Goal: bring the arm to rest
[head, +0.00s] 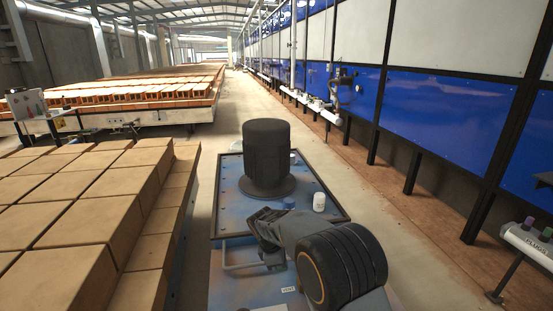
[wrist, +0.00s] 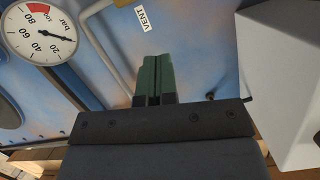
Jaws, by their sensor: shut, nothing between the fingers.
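My gripper (wrist: 155,80) shows in the wrist view with its two green fingers together and nothing between them. It is in front of a blue, weathered panel (wrist: 195,50) that carries a white VENT label (wrist: 146,18). I cannot tell whether the fingers touch the panel. In the head view my arm reaches in at the lower middle, and the fingertips cannot be made out there. The same VENT label shows small near the bottom of the head view (head: 288,290).
Stacked bricks (head: 70,215) fill the left. A PLUGS rack (head: 530,243) stands at right. The wrist view shows a pressure gauge (wrist: 40,33). The aisle floor (head: 215,105) is clear.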

